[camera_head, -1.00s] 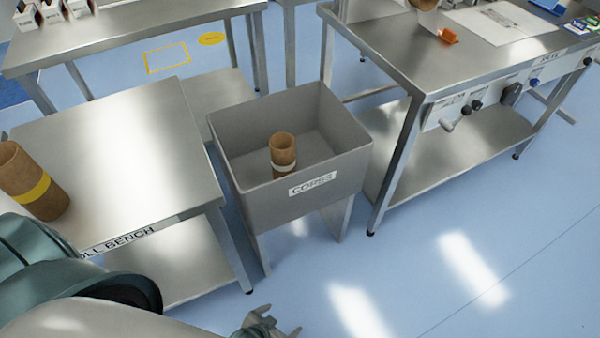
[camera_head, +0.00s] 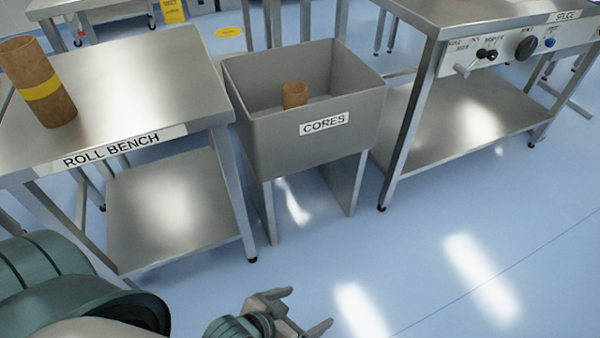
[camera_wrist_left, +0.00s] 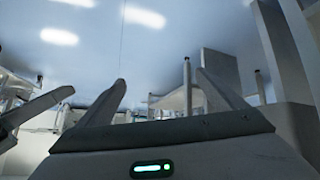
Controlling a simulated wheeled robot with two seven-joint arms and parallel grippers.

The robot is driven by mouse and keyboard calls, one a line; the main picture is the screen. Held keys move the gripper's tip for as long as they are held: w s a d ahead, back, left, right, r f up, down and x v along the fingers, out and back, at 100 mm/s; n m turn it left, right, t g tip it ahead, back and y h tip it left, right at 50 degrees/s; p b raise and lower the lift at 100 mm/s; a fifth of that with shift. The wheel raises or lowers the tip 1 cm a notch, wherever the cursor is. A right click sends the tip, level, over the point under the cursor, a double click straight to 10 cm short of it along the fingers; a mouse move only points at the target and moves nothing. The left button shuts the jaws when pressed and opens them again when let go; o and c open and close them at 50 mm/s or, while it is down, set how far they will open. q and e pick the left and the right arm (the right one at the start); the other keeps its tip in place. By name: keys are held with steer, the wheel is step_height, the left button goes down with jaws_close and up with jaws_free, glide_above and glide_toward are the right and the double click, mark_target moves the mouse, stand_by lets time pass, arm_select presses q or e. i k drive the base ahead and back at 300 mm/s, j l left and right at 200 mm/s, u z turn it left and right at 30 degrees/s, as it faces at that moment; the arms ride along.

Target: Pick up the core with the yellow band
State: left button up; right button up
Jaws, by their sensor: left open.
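The core with the yellow band (camera_head: 41,84) is a brown cardboard tube standing upright on the roll bench (camera_head: 190,70), at the left of the head view. My left gripper (camera_head: 306,309) is at the bottom of the head view, open and empty, low over the floor and well apart from the core. Its two fingers (camera_wrist_left: 164,98) also show spread in the left wrist view, with nothing between them. My right gripper is not in view.
A grey bin labelled CORES (camera_head: 270,135) stands right of the roll bench. Another brown core (camera_head: 295,94) is inside it, its lower part hidden. A steel splice table (camera_head: 415,100) stands at the right. The blue floor (camera_head: 420,230) in front is clear.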

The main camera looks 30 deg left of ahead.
mark_target(22, 59)
steer(key=u, duration=2.2)
steer(key=j+z, duration=0.1)
steer(key=z, duration=0.25)
